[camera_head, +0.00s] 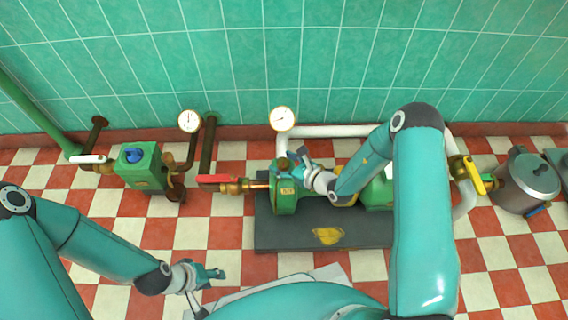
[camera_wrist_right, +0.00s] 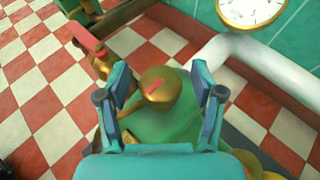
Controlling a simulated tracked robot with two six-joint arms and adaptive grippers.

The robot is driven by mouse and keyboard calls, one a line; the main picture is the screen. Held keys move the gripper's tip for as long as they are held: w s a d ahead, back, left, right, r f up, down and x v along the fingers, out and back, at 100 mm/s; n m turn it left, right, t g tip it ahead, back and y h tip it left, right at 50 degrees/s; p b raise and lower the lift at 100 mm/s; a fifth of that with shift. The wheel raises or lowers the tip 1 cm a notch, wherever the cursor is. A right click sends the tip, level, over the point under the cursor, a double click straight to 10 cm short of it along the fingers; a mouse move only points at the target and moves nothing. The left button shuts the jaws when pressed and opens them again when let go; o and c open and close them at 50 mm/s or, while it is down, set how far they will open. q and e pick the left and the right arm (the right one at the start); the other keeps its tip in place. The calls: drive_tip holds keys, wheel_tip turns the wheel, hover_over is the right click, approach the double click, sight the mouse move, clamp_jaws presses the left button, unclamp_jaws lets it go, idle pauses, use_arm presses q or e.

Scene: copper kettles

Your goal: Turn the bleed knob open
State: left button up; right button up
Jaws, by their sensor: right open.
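The bleed knob is a round brass knob with a red mark on its top (camera_wrist_right: 160,86). It sits on top of the green pump housing (camera_head: 285,200), whose top also fills the middle of the right wrist view (camera_wrist_right: 165,122). My right gripper (camera_wrist_right: 162,80) is open, with one finger on each side of the knob in that view. I cannot tell whether either finger touches it. In the head view my right gripper (camera_head: 296,160) is over the pump top and partly covers the knob. My left gripper (camera_head: 206,284) is low at the left, empty and apparently open.
A red-handled valve (camera_head: 215,179) is left of the pump. Gauges stand behind (camera_head: 282,119) and further left (camera_head: 190,121). A green box with a blue knob (camera_head: 143,166) is at the left. A yellow-handled valve (camera_head: 475,178) and a metal pot (camera_head: 526,182) are at the right.

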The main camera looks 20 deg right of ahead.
drive_tip(key=c, duration=1.2)
drive_tip(key=shift+o, duration=0.2)
